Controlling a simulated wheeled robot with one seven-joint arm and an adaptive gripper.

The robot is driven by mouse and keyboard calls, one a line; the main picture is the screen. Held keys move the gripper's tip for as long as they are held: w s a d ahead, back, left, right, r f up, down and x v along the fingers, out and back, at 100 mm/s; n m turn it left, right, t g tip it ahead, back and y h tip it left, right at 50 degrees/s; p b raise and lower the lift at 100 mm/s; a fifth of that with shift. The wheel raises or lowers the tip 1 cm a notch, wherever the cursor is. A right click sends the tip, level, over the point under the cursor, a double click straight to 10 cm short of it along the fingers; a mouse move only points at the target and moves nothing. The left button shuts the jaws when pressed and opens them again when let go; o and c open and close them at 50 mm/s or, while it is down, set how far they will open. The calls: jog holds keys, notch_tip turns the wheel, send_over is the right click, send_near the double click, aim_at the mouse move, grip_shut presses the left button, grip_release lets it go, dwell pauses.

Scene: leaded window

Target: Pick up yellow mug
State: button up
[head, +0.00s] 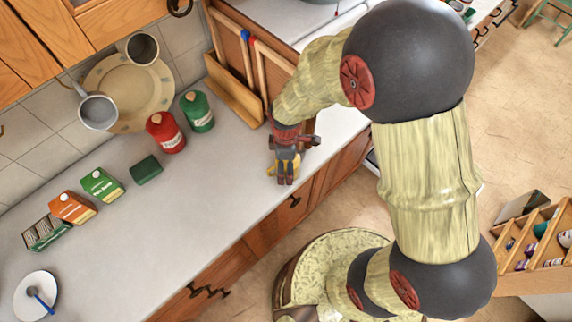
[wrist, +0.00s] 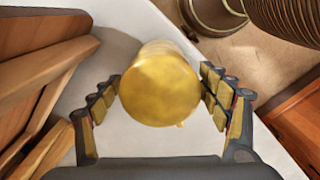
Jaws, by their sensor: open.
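The yellow mug (wrist: 160,84) stands on the white counter, seen end-on in the wrist view between my open fingers. In the head view only bits of the yellow mug (head: 271,172) show behind my gripper. My gripper (head: 286,172) is at the counter's right part, near its front edge, pointing down at the mug. In the wrist view my gripper (wrist: 160,98) has one finger on each side of the mug. I cannot tell whether either touches. The mug's handle is mostly hidden.
Wooden boards or a rack (head: 236,92) stand close to my gripper on the wall side. Red (head: 166,132) and green (head: 197,111) canisters stand to the left. Small cartons (head: 101,184) lie farther left. The counter (head: 190,215) between is clear.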

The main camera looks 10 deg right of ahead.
jog(key=c, duration=0.4)
jog(key=c, duration=1.1)
jog(key=shift+c, duration=0.7)
jog(key=shift+r, duration=0.15)
